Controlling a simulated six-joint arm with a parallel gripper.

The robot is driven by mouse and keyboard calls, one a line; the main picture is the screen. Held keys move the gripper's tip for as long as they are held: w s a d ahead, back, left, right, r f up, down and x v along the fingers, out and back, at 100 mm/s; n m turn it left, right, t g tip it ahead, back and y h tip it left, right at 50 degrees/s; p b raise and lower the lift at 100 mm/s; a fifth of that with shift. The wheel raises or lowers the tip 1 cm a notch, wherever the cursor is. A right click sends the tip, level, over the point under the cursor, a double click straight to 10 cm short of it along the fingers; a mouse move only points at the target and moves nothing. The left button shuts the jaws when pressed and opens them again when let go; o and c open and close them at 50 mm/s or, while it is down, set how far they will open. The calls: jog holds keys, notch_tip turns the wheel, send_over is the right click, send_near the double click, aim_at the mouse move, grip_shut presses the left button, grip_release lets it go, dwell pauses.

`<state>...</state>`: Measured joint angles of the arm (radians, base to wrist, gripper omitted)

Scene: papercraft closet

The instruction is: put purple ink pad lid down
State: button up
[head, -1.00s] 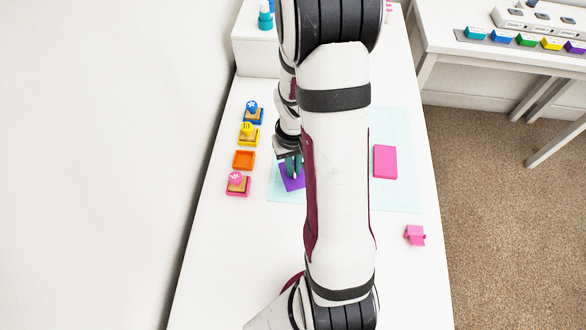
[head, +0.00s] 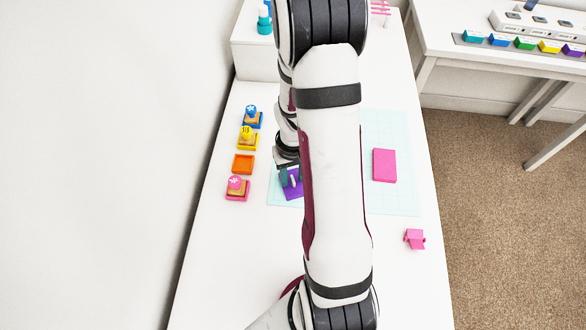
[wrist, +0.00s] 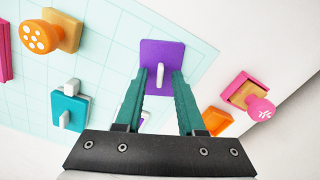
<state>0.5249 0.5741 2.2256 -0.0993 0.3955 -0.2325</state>
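The purple ink pad lid (head: 294,192) lies flat on the pale cutting mat, partly hidden by my gripper in the head view. In the wrist view the purple lid (wrist: 162,50) shows as a dark purple square with a white upright handle (wrist: 160,75). My gripper (wrist: 162,73) has its two green fingers apart, one on each side of the handle, with gaps visible. In the head view my gripper (head: 291,177) is low over the lid.
A teal lid (wrist: 68,112) and an orange stamp (wrist: 45,35) are left in the wrist view. Blue (head: 252,117), yellow (head: 248,138) and pink (head: 237,188) stamps and an orange tray (head: 243,164) line the left side. A pink block (head: 385,165) lies right.

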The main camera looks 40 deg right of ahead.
notch_tip(320, 180, up, 12)
jog(key=s+a+r+y, duration=0.1)
jog(key=s+a+r, duration=0.3)
jog(key=s+a, duration=0.3)
jog(key=s+a+r+m, duration=0.1)
jog(key=s+a+r, duration=0.3)
jog(key=s+a, duration=0.3)
jog(key=a, duration=0.5)
jog(key=shift+y, duration=0.4)
